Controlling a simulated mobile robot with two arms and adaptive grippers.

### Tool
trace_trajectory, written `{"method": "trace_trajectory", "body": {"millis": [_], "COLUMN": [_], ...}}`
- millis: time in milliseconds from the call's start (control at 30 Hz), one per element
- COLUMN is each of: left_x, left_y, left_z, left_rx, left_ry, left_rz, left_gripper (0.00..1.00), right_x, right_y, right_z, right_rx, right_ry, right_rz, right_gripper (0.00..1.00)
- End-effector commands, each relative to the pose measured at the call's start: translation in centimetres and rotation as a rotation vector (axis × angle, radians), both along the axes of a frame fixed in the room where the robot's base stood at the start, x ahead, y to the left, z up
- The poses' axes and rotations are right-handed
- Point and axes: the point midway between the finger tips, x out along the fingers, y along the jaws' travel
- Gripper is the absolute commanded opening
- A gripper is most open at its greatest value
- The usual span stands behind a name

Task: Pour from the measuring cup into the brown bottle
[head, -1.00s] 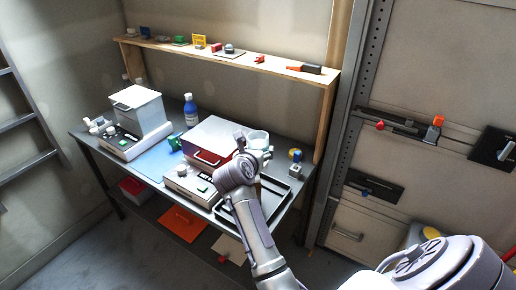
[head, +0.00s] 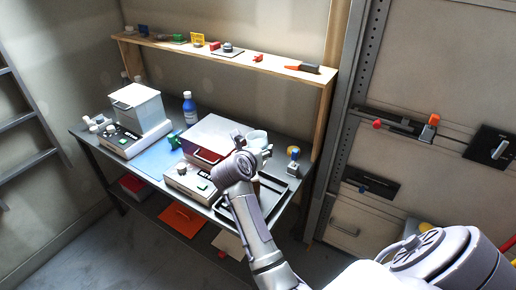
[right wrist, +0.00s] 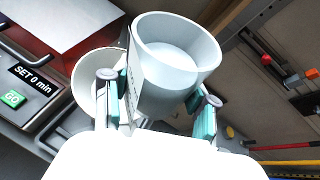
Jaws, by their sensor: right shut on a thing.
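My right gripper (head: 254,147) is shut on a pale, translucent measuring cup (head: 258,137) above the right part of the workbench. In the right wrist view the cup (right wrist: 178,65) sits between the teal pads of the gripper (right wrist: 158,100). Its round mouth faces the camera and shows a pale flat surface inside; I cannot tell if that is liquid. A second whitish round container (right wrist: 88,78) shows partly behind the left finger. My left gripper is out of view.
A silver-topped box with a red front (head: 214,136) and a control unit with a green button (head: 190,181) stand left of my gripper. A blue bottle (head: 190,110) stands farther back. A dark tray (head: 276,191) lies at the right. A wooden shelf (head: 235,55) runs behind.

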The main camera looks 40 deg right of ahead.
Motion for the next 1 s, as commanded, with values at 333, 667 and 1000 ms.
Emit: {"method": "trace_trajectory", "body": {"millis": [333,667,1000], "left_x": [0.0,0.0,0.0], "left_y": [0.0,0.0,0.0], "left_z": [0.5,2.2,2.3], "left_rx": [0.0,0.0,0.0], "left_ry": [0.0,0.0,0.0], "left_rz": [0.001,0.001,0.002], "left_gripper": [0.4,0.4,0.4], "right_x": [0.0,-0.3,-0.4], "right_y": [0.0,-0.1,-0.1], "right_z": [0.2,0.6,0.4], "right_rx": [-0.004,-0.024,-0.029], "right_ry": [0.015,0.086,0.105], "right_rz": [0.0,0.0,0.0], "right_gripper": [0.16,0.16,0.16]}}
